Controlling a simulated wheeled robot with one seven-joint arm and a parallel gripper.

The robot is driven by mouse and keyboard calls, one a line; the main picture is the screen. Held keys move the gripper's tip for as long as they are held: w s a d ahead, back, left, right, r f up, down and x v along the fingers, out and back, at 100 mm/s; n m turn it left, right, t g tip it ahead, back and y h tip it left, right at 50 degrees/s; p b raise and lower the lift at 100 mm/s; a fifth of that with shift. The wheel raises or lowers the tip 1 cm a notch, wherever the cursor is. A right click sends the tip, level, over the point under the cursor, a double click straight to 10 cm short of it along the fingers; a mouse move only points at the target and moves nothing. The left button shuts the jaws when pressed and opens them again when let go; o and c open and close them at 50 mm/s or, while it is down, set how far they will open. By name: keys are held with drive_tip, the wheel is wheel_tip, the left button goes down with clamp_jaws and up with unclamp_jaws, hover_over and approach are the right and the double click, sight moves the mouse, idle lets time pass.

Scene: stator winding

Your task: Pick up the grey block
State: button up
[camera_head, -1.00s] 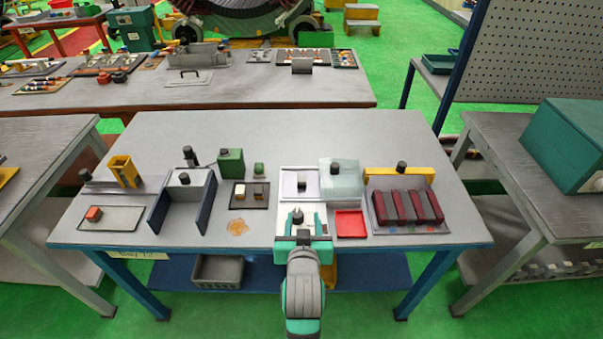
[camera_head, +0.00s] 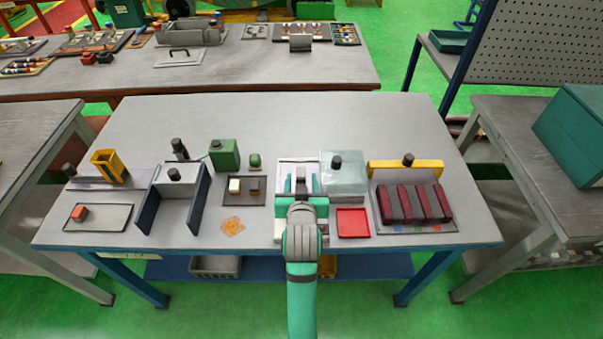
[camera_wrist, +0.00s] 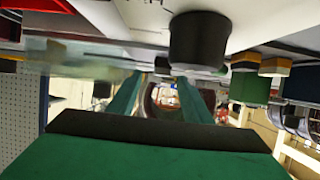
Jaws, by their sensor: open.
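My gripper (camera_head: 301,182) is above the front middle of the workbench (camera_head: 310,120), at a white tray (camera_head: 297,162). Its two teal fingers are apart. A small grey piece (camera_head: 301,187) shows between them in the head view, likely the grey block; it is mostly hidden by my wrist, and I cannot tell whether the fingers touch it. The wrist view looks upside down: a dark round knob (camera_wrist: 198,42) is close to the lens, near the teal fingers (camera_wrist: 160,100). Another grey block-like body with a dark knob (camera_head: 178,182) stands between two dark blue walls at left.
A clear pale box (camera_head: 343,178) stands close right of my gripper, with a red tray (camera_head: 353,223) in front. Dark red bars (camera_head: 410,203) lie further right. A dark tray (camera_head: 245,190) with small blocks is left. The bench's back half is clear.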

sight(301, 171)
drive_tip(key=shift+w+a+f, duration=0.1)
drive_tip(key=shift+w+a, duration=0.05)
drive_tip(key=shift+a, duration=0.05)
drive_tip(key=shift+x, duration=2.3)
drive_tip(key=shift+d, duration=0.1)
drive_tip(key=shift+w, duration=0.1)
drive_tip(key=c, duration=1.1)
drive_tip(key=shift+c, duration=0.2)
drive_tip(key=shift+r, duration=0.25)
